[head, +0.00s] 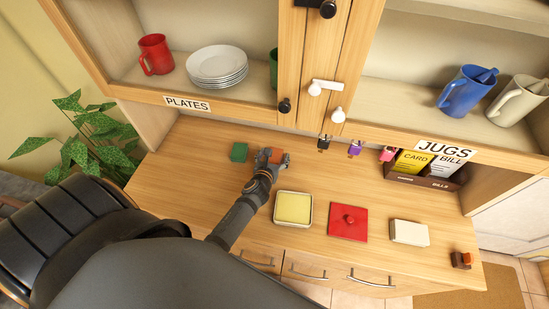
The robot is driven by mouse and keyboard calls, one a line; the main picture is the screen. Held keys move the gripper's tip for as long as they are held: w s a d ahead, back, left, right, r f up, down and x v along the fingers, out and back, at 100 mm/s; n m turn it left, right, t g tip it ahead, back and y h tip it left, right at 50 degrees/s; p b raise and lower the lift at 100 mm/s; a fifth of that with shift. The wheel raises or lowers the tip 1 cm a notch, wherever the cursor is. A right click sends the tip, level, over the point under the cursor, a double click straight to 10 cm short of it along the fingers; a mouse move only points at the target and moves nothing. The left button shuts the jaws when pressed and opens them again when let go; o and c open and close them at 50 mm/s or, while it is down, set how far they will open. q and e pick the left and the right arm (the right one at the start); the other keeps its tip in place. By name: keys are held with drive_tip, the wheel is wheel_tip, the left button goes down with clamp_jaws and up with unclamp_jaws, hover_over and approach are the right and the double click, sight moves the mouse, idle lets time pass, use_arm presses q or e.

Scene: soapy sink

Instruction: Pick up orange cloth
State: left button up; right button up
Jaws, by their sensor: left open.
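The orange cloth (275,153) looks like a small orange-red folded square on the wooden counter (190,185), near the back. My left gripper (274,160) is open, with its fingers at the cloth and partly covering it. I cannot tell whether the fingers touch it. My right gripper is out of view.
A green block (239,152) sits just left of the cloth. A yellow square in a tray (293,222), a red lidded square (348,222) and a cream block (409,232) lie to the right. An open cupboard with plates (217,65) and jugs (466,90) hangs above.

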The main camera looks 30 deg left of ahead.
use_arm(q)
drive_tip(key=shift+w+a+f, duration=0.1)
drive_tip(key=shift+w+f, duration=0.1)
drive_tip(key=shift+w, duration=0.15)
drive_tip(key=shift+s+r, duration=0.15)
drive_tip(key=shift+s, duration=0.05)
drive_tip(key=c, duration=1.1)
drive_tip(key=shift+o, duration=0.2)
